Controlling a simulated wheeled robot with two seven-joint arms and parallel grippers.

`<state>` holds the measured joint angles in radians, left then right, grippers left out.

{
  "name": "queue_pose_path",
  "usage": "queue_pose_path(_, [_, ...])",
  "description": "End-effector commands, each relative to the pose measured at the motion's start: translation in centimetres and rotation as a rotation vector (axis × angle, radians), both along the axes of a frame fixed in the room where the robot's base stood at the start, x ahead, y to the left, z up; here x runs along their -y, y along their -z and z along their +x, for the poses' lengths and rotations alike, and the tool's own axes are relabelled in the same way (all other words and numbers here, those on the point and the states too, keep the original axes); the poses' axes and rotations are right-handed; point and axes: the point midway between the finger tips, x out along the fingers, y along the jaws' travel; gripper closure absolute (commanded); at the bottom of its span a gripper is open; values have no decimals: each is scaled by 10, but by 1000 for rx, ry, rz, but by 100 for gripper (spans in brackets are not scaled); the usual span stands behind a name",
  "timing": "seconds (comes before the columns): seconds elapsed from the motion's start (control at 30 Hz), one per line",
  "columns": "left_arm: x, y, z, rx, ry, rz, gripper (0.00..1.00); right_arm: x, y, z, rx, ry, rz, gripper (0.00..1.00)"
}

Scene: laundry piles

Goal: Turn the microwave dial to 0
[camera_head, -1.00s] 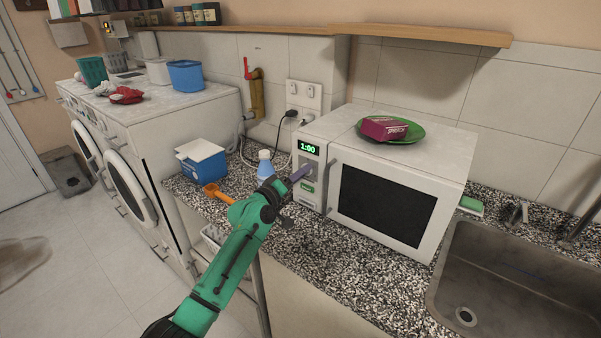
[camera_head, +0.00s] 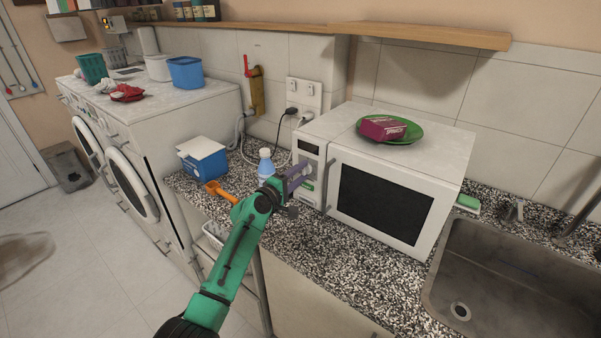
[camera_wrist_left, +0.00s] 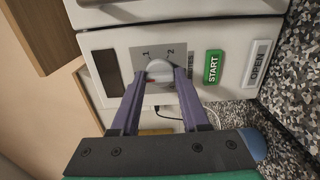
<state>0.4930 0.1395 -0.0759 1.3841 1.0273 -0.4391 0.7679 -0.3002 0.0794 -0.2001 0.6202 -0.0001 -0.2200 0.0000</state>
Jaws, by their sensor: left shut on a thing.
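The white microwave (camera_head: 455,165) stands on the granite counter, its door closed. Its control panel is left of the door, with a display (camera_head: 308,150) that is dark. In the left wrist view the round dial (camera_wrist_left: 158,72) sits between the purple fingertips of my left gripper (camera_wrist_left: 160,80), with a red mark on the dial and the figures 1 and 2 printed beside it. My left gripper, also in the head view (camera_head: 300,174), is shut on the dial. The green START button (camera_wrist_left: 213,67) and the OPEN button (camera_wrist_left: 257,63) are beside it. My right gripper is not in view.
A green plate (camera_head: 413,134) with a purple box (camera_head: 383,128) lies on the microwave. A bottle (camera_head: 265,166), a blue box (camera_head: 205,165) and an orange scoop (camera_head: 218,190) are on the counter at left. A sink (camera_head: 490,255) is at right.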

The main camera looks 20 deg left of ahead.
Motion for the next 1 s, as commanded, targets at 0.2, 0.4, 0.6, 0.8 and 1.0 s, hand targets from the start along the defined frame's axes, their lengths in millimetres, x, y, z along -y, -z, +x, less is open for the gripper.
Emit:
queue_pose_path(0.2, [0,2,0,-6,1,-8,100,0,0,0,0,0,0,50])
queue_pose_path(0.4, [0,2,0,-6,1,-9,51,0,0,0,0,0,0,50])
queue_pose_path(0.6, [0,1,0,-4,0,-7,25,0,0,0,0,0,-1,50])
queue_pose_path(0.8, [0,1,-1,-4,0,-6,25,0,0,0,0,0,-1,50])
queue_pose_path(1.0, [-8,2,-19,-3,-1,-5,25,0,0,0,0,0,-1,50])
